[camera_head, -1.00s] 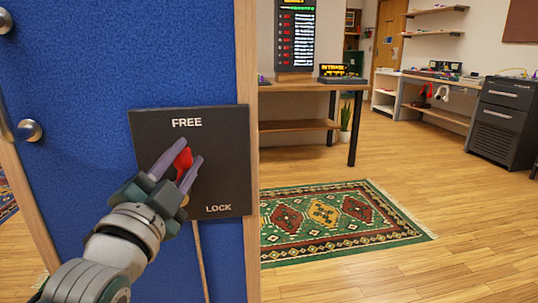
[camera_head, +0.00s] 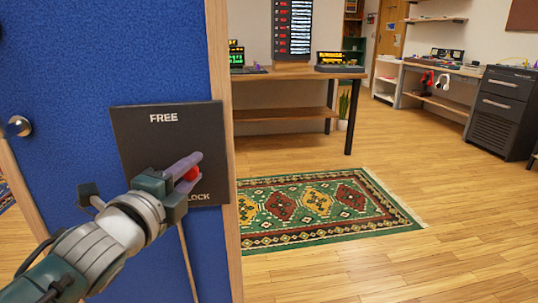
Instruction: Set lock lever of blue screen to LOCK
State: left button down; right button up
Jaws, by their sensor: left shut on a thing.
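The blue screen (camera_head: 75,80) stands at the left with a wooden edge post. A dark square plate (camera_head: 185,140) on it reads FREE at the top and LOCK at the bottom right. The red lock lever (camera_head: 192,174) shows between the fingers of my left gripper (camera_head: 190,168), which is shut on it. The lever's visible red part is at the lower right of the plate, just above the word LOCK. My gripper hides the rest of the lever and part of that word. My right gripper is not in view.
A green patterned rug (camera_head: 325,207) lies on the wooden floor right of the screen. A wooden table (camera_head: 290,77) with electronics stands behind it. A dark drawer cabinet (camera_head: 502,112) is at the far right. The floor at the lower right is clear.

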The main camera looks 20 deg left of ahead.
pick_arm(q)
jog(key=shift+w+d+f+m+g, duration=0.1)
jog(key=shift+d+f+m+g, duration=0.15)
jog(key=shift+f+m, duration=0.25)
jog(key=shift+w+d+f+m+g, duration=0.1)
jog(key=shift+f+m+g, duration=0.2)
jog(key=shift+m, duration=0.3)
jog(key=shift+w+d+f+m+g, duration=0.15)
jog(key=shift+f+m+g, duration=0.3)
jog(key=shift+f+m, duration=0.5)
jog(key=shift+y, duration=0.3)
jog(key=c, duration=0.6)
grip_release()
jog(key=p+v, duration=0.2)
jog(key=v, duration=0.8)
